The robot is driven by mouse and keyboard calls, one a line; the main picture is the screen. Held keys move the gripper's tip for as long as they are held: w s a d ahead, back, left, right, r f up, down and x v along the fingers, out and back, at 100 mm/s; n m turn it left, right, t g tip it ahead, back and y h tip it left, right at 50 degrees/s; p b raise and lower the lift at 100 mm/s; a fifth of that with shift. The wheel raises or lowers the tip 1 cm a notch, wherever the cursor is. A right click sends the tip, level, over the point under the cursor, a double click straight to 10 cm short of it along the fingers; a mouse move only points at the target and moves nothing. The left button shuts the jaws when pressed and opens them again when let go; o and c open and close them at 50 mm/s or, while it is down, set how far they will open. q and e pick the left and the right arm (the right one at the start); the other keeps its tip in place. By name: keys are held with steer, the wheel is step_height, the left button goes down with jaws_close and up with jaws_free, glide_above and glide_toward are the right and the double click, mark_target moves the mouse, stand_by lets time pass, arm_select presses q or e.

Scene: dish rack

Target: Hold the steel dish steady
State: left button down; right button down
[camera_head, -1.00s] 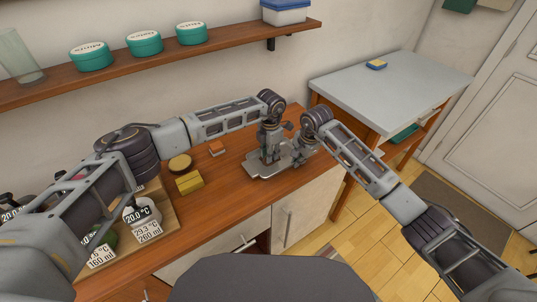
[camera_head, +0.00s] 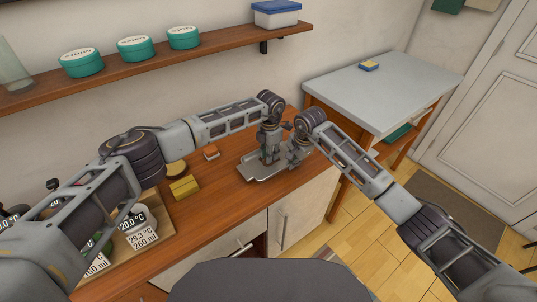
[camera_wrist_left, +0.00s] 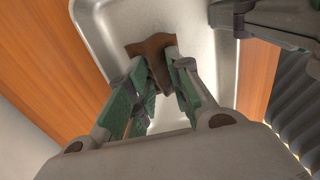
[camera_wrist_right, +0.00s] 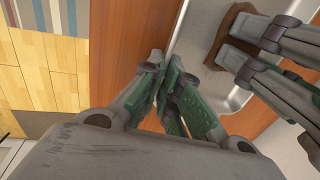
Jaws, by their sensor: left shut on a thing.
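The steel dish (camera_head: 254,174) is a shallow tray on the wooden counter in the head view. Its pale metal inside and raised rim show in the left wrist view (camera_wrist_left: 107,28). My left gripper (camera_head: 267,160) is over the dish, its fingers shut on a brown piece (camera_wrist_left: 150,46) that stands partly between the tips. The brown piece also shows in the right wrist view (camera_wrist_right: 236,38). My right gripper (camera_wrist_right: 162,72) is at the dish's edge, its fingertips close together. Whether they pinch the rim is hidden.
A board (camera_head: 164,232) with labelled containers is farther left. A grey-topped table (camera_head: 385,88) stands at right. A shelf (camera_head: 215,47) with green tins runs above.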

mark_target(263, 162)
arm_select(q)
steer(key=shift+w+d+f, duration=0.15)
steer(key=shift+w+d, duration=0.35)
steer(key=shift+d, duration=0.3)
steer(key=shift+s+a+f, duration=0.1)
steer(key=shift+s+a, duration=0.35)
steer(key=shift+a, duration=0.25)
steer(key=shift+s+a, duration=0.3)
steer(key=shift+a, duration=0.1)
steer(key=shift+a, duration=0.1)
steer(key=shift+s+a+r, duration=0.3)
steer(key=shift+s+a, duration=0.35)
steer(key=shift+a, duration=0.2)
steer(key=shift+r, duration=0.2)
